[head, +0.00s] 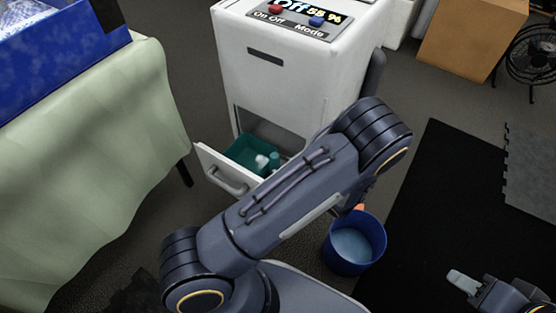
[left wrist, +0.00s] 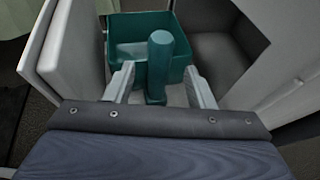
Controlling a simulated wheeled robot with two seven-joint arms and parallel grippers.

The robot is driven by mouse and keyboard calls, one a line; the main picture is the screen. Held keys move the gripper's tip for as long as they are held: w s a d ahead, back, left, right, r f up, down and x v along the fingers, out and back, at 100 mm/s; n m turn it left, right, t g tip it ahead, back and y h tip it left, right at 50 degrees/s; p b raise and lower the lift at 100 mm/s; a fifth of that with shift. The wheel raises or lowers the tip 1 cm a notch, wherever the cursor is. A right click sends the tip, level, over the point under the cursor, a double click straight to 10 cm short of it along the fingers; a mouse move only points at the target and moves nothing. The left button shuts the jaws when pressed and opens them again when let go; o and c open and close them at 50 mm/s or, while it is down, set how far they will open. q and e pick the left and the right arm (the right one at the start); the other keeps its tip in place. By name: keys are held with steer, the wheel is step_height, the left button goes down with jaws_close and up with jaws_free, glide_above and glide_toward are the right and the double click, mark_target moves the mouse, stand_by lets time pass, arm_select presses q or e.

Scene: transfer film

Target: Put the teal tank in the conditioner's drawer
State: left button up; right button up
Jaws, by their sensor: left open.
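The white conditioner (head: 290,70) stands upright with its drawer (head: 222,172) pulled out at the lower front. The teal tank (head: 243,152) is inside the open drawer, partly hidden by my left arm. In the left wrist view, the tank (left wrist: 127,28) lies between white walls, with an upright teal post (left wrist: 160,60) at its near side. My left gripper (left wrist: 157,76) is open, with one finger on each side of the post. Whether the fingers touch it is unclear. My right gripper (head: 468,284) is at the lower right, away from the conditioner, partly cut off by the frame edge.
A blue bucket (head: 354,256) with pale contents stands on the floor right of my left arm. A table with a pale green cloth (head: 90,170) and a blue box (head: 55,50) is at the left. A black mat (head: 440,200), cardboard box (head: 470,38) and fan (head: 535,55) are at the right.

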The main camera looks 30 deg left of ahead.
arm_select(q)
steer(key=p+v, duration=0.1)
steer(key=v, duration=0.4)
steer(key=s+a+r+n+h, duration=0.1)
steer(key=s+r+n+h, duration=0.7)
steer(key=r+n, duration=0.3)
steer(key=s+a+r+n+t+h, duration=0.1)
steer(key=s+r+n+h, duration=0.7)
steer(key=s+r+n, duration=0.2)
steer(key=shift+s+a+r+n+h, duration=0.25)
steer(key=shift+s+r+n+h, duration=0.1)
steer(key=shift+r+n, duration=0.85)
